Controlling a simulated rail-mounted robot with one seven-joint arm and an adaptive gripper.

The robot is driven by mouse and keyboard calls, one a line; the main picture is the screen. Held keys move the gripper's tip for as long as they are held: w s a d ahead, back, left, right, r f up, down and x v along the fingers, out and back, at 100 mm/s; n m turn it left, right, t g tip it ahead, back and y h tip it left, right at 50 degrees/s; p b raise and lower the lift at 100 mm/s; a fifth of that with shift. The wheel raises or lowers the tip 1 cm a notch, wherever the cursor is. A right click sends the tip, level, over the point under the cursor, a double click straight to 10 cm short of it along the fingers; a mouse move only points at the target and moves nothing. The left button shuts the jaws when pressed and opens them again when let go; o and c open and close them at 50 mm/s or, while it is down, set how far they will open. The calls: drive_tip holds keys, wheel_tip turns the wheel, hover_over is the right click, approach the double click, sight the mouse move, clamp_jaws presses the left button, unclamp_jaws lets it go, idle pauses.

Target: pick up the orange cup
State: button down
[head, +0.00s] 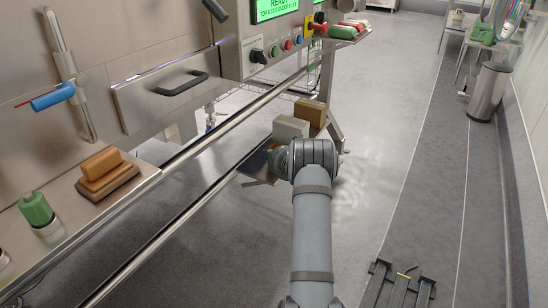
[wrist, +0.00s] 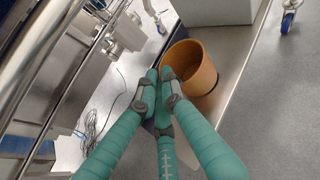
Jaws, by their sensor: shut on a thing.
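The orange cup (wrist: 197,72) shows in the wrist view just right of the picture's centre, with its open mouth partly facing the camera. My gripper (wrist: 159,76) has teal fingers that come together at the cup's left wall. The fingertips are close together and shut on the wall near the rim. The cup appears over a grey metal ledge; I cannot tell whether its base touches it. In the head view my arm hides the cup and the fingers.
A pale grey box (head: 289,128) and a brown box (head: 310,111) stand just beyond my wrist in the head view. A steel rail (head: 232,123) runs along the machine at left. A control panel (head: 285,45) is above. Open floor (head: 400,130) lies to the right.

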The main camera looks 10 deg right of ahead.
drive_tip(key=shift+r, duration=0.1)
drive_tip(key=shift+r, duration=0.5)
drive_tip(key=s+d+r+p, duration=0.4)
drive_tip(key=s+d+r, duration=0.4)
drive_tip(key=r, duration=0.2)
drive_tip(key=shift+d, duration=0.35)
drive_tip(key=shift+f, duration=0.1)
